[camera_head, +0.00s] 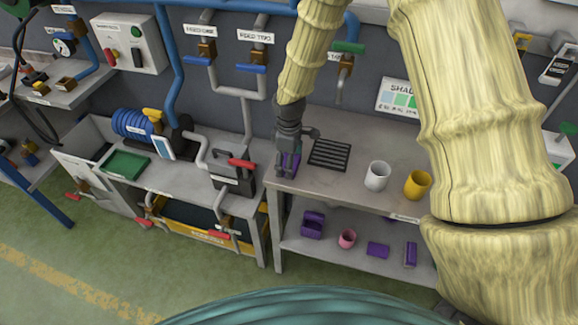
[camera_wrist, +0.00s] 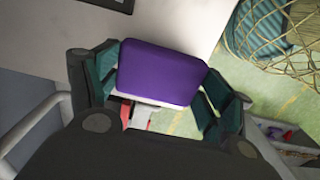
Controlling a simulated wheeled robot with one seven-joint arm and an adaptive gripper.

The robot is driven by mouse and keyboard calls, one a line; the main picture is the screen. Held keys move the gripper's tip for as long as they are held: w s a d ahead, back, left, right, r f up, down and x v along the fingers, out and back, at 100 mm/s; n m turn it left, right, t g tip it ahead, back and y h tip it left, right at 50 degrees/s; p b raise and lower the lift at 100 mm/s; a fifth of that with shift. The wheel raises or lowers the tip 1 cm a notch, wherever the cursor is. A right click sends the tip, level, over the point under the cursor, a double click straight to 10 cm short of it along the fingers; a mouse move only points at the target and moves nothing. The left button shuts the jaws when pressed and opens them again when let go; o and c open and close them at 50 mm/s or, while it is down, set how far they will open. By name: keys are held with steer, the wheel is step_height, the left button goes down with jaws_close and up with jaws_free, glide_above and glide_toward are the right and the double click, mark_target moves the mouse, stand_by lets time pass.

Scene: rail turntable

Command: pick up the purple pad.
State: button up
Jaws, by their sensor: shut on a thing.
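The purple pad (camera_wrist: 160,73) is a flat block with rounded corners. In the wrist view it lies between the two fingers of my gripper (camera_wrist: 158,92), which is shut on it. In the head view my gripper (camera_head: 288,170) points down at the left end of the grey table (camera_head: 345,185), and a narrow strip of the purple pad (camera_head: 290,162) shows between its fingers. I cannot tell whether the pad touches the tabletop or hangs just above it.
A black rack (camera_head: 330,153), a white mug (camera_head: 377,176) and a yellow mug (camera_head: 417,185) stand to the right on the table. The lower shelf holds a purple box (camera_head: 313,224), a pink cup (camera_head: 346,238) and other purple pieces (camera_head: 378,249). A red-handled device (camera_head: 233,175) stands left.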

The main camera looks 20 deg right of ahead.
steer(key=shift+s+r+b, duration=0.1)
steer(key=shift+r+b, duration=0.4)
steer(key=shift+r, duration=0.3)
steer(key=s+d+r+b, duration=0.1)
steer(key=s+d+b, duration=0.2)
steer(key=s, duration=1.2)
steer(key=shift+s+r+b, duration=0.3)
steer(key=shift+b, duration=0.65)
